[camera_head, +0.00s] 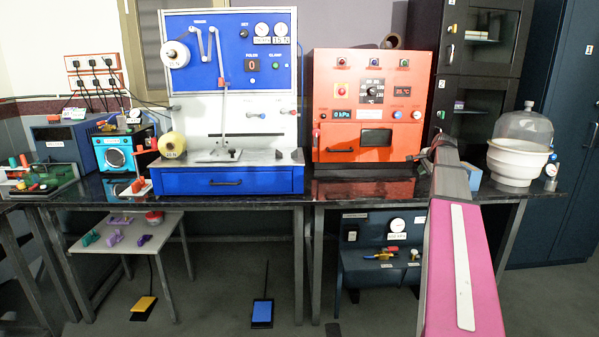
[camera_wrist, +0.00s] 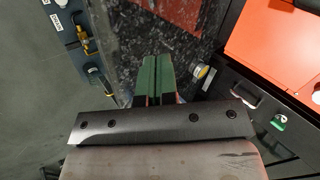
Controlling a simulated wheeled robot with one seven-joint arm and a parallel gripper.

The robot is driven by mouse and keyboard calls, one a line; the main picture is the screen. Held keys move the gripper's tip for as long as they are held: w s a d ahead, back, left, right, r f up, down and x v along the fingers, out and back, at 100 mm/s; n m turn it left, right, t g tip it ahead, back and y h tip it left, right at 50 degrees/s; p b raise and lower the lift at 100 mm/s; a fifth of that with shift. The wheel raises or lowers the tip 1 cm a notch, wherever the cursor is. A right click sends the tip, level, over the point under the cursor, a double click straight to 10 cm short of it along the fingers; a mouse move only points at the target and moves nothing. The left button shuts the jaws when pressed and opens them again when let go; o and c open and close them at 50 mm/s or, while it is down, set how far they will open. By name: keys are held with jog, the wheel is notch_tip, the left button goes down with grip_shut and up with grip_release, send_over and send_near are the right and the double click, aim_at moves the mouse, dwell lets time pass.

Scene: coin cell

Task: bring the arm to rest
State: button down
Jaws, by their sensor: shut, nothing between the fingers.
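My arm (camera_head: 464,260) reaches forward from the lower right in the head view, over the bench's front edge. Its pink link leads to a grey section near the right side of the orange oven. My gripper (camera_wrist: 157,62) shows in the wrist view as two green fingers side by side, shut and empty, above the dark speckled bench top (camera_wrist: 120,40). In the head view the fingers are hard to make out behind the wrist.
The orange oven (camera_head: 368,90) stands left of my wrist. A white vessel with a glass dome (camera_head: 522,130) stands at right. The blue winding machine (camera_head: 228,180) is further left. A blue pump unit (camera_head: 380,262) is under the bench. The floor (camera_head: 220,300) has free room in front.

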jog(key=s+a+f+n+g, duration=0.25)
jog(key=s+a+f, duration=0.35)
jog(key=a+f, duration=0.4)
jog(key=s+a+f+n+g, duration=0.1)
jog(key=s+a+f+n, duration=0.3)
jog(key=s+a+f, duration=0.45)
jog(key=s+a+f+n+g, duration=0.2)
jog(key=s+a+f+n, duration=0.2)
jog(key=s+a+f, duration=0.3)
jog(key=s+a+f+n+g+h, duration=0.1)
jog(key=s+a+f+n, duration=0.3)
jog(key=s, duration=0.7)
notch_tip(320, 180, down, 4)
jog(key=a+g, duration=0.1)
jog(key=a, duration=0.1)
jog(key=shift+s+a, duration=0.2)
jog(key=shift+a, duration=0.15)
